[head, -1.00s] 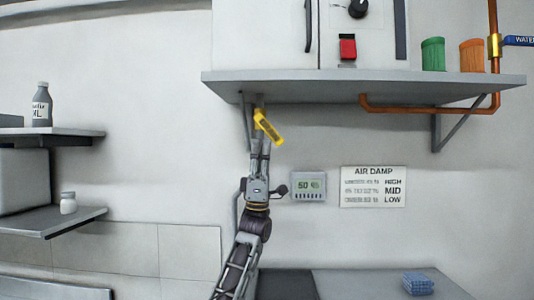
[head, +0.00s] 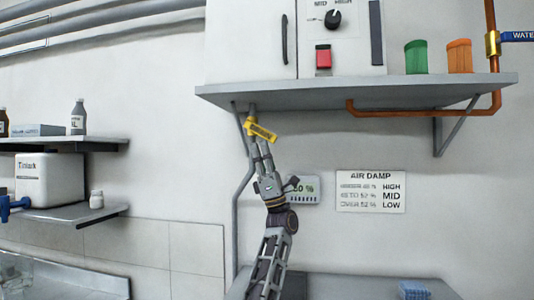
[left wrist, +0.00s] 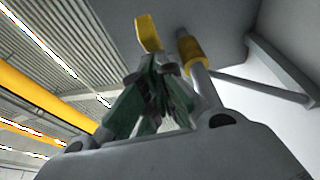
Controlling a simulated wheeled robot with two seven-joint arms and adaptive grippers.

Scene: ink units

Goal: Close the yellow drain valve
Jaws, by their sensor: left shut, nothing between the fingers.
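The yellow drain valve's lever (head: 262,131) sits under the grey shelf on a grey drain pipe (head: 236,222). In the head view it slants down to the right, closer to level than upright. My left gripper (head: 260,146) is shut and empty, its tips just below the lever, at or near its underside; contact is hard to tell. In the left wrist view the yellow lever (left wrist: 149,33) stands right beyond the dark green fingers (left wrist: 156,82), and the yellow valve body (left wrist: 190,48) is to their right. My right gripper is not in view.
The grey shelf (head: 400,94) with a white cabinet (head: 250,40) is just above my gripper. A grey display (head: 304,190) is on the wall beside my wrist, left of the AIR DAMP sign (head: 370,191).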

